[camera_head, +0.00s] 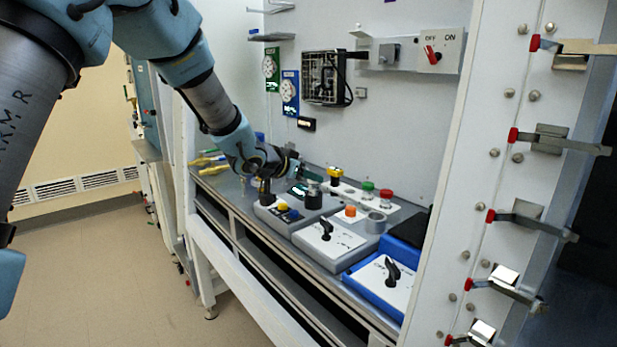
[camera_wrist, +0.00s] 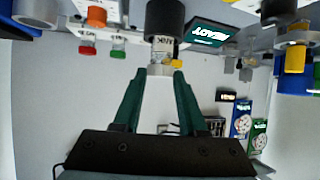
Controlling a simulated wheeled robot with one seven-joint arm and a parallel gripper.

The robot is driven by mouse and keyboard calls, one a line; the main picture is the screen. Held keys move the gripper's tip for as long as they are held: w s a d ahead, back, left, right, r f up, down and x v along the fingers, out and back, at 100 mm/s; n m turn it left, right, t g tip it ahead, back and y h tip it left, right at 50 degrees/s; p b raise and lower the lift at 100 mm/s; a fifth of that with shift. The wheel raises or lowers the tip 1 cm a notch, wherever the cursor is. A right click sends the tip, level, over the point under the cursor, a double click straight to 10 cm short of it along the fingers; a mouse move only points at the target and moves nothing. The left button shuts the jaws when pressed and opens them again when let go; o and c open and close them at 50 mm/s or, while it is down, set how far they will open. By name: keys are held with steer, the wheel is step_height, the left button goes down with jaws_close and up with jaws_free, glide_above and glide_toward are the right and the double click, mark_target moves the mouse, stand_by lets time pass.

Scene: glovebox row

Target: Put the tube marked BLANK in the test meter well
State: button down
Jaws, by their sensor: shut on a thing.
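My gripper (camera_wrist: 160,75) has two dark green fingers shut on a pale tube (camera_wrist: 162,50) with a white label. The label's dark lettering is too small and cut off to read surely. In the upside-down wrist view, the tube's far end meets the black round well collar (camera_wrist: 165,18); whether it is inside the collar I cannot tell. The test meter (camera_head: 282,213) is a grey box on the bench with a lit display, which reads READY in the wrist view (camera_wrist: 207,35). In the head view my gripper (camera_head: 303,174) is just above the collar (camera_head: 312,196).
Green (camera_head: 368,186) and red (camera_head: 386,194) knobs are behind. A yellow-topped part (camera_head: 334,174) stands close behind my gripper. The wall carries switches.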

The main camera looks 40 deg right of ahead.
steer(key=shift+c, duration=2.3)
jaws_free()
steer(key=shift+a+r, duration=0.15)
steer(key=v, duration=1.1)
steer(key=shift+a+b, duration=0.3)
steer(key=shift+b, duration=0.05)
steer(key=shift+r, duration=0.1)
